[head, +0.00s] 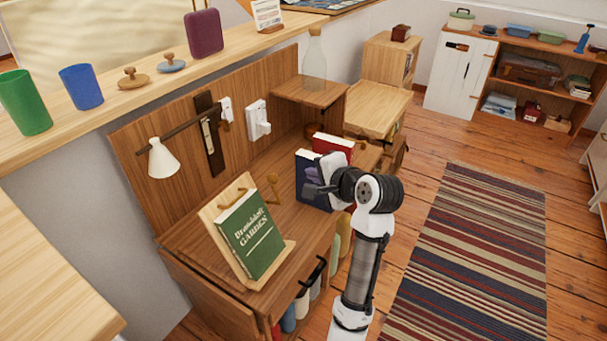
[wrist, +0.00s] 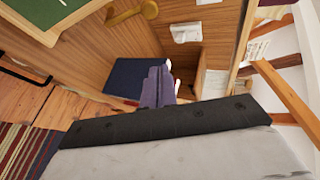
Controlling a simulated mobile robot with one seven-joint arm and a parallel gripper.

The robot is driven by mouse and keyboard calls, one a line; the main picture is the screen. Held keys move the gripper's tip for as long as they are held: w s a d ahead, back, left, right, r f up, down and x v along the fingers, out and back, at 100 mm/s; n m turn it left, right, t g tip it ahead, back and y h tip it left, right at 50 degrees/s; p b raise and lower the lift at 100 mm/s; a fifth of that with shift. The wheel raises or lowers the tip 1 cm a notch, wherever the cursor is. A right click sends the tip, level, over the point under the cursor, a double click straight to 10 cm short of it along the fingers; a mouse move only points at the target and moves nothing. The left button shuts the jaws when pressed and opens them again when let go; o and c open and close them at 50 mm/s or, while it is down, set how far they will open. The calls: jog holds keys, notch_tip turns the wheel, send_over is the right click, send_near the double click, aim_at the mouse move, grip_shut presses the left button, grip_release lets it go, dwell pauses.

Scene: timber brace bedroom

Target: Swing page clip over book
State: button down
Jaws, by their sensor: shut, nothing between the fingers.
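A green book (head: 252,240) leans on a tilted wooden book stand (head: 212,217) on the desk. A thin brass-coloured bar (head: 234,196), which looks like the page clip, sits at the top edge of the stand; whether it touches the book is too small to tell. My gripper (head: 312,188) is shut and empty, to the right of the stand and in front of a dark blue book. Its purple-grey fingers (wrist: 158,88) show in the wrist view.
The dark blue book (head: 308,172) and a red book (head: 333,146) stand upright behind my gripper. A small wooden piece (head: 272,188) stands behind the stand. A white lamp (head: 162,158) hangs above the desk's left part.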

jog(key=w+a+f+p, duration=0.2)
jog(key=w+a+f, duration=0.1)
jog(key=a, duration=0.3)
jog(key=shift+w+a+f, duration=0.15)
jog(key=shift+w+a, duration=0.15)
jog(key=shift+w, duration=0.15)
